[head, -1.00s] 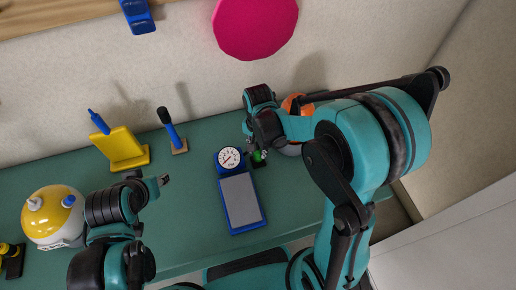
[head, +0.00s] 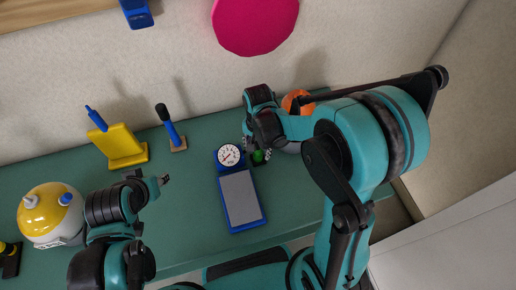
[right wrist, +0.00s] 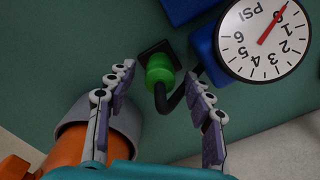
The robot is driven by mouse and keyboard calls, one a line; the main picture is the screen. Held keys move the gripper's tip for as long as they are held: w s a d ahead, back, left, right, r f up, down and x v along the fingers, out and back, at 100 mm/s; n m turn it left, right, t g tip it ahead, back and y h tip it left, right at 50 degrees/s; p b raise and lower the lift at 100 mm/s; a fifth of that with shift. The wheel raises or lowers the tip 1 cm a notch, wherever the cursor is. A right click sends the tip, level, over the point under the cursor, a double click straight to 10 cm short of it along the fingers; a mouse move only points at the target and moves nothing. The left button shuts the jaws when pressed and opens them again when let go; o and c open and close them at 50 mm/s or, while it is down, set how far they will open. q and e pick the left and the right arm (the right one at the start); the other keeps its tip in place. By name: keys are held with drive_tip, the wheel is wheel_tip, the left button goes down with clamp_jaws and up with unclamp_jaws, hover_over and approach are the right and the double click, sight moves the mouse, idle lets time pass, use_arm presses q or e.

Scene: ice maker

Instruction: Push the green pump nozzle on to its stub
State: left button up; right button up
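The green pump nozzle (right wrist: 160,70) stands at a square black base (right wrist: 147,52) in the right wrist view, with a black hose running from its lower end towards the gauge. How far it sits on the stub is hidden. In the head view the nozzle (head: 259,157) shows small beside the blue pump. My right gripper (right wrist: 161,78) is open, one finger on each side of the nozzle, with a gap to both. It also shows above the nozzle in the head view (head: 257,147). My left gripper (head: 164,180) hovers left of the pump, its opening unclear.
The blue pump (head: 223,204) with a grey pedal and a white PSI gauge (head: 229,155) lies just left of the nozzle. An orange and grey object (head: 297,101) stands behind my right arm. A yellow stand (head: 120,147) and a yellow-white ball-shaped object (head: 48,212) are at left.

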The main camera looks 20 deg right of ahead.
drive_tip(key=shift+r, duration=0.1)
wheel_tip(320, 180, up, 12)
idle(0.5)
drive_tip(key=s+d+r+n+t, duration=0.1)
drive_tip(key=s+d+n+t, duration=0.3)
drive_tip(key=s+n+t, duration=0.3)
drive_tip(key=s+n, duration=0.1)
drive_tip(key=s, duration=0.2)
drive_tip(key=shift+s+d+r, duration=0.15)
drive_tip(key=shift+d+r, duration=0.05)
drive_tip(key=shift+d, duration=0.15)
